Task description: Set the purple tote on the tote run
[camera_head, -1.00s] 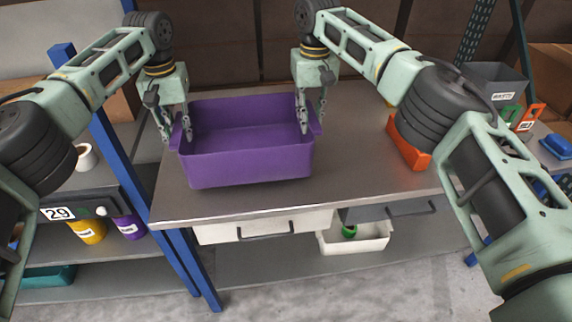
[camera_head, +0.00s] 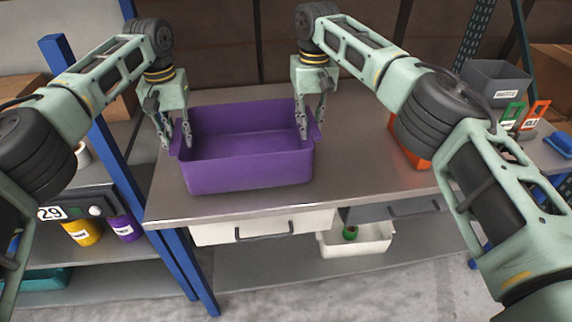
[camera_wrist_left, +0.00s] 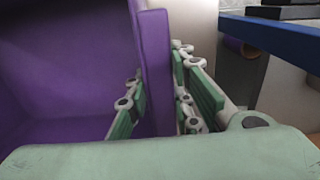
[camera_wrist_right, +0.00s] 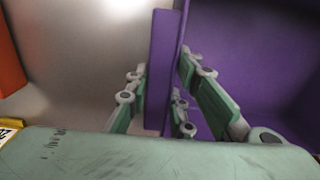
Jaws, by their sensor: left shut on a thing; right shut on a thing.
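The purple tote (camera_head: 250,176) is upright and looks empty, over the grey metal worktop (camera_head: 370,180), near its left end. I cannot tell whether its base touches the surface. My left gripper (camera_head: 178,144) is shut on the tote's left rim; the left wrist view shows its fingers on both sides of the purple wall (camera_wrist_left: 154,60). My right gripper (camera_head: 311,132) is shut on the right rim, and the right wrist view shows fingers either side of that wall (camera_wrist_right: 163,60). The tote's underside is hidden. Nothing in view is clearly marked as the tote run.
An orange bin (camera_head: 408,150) stands on the worktop to the right, partly behind my right arm. A blue post (camera_head: 120,165) stands at the worktop's left. A white bin (camera_head: 360,243) is below. Bare worktop lies between the tote and the orange bin.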

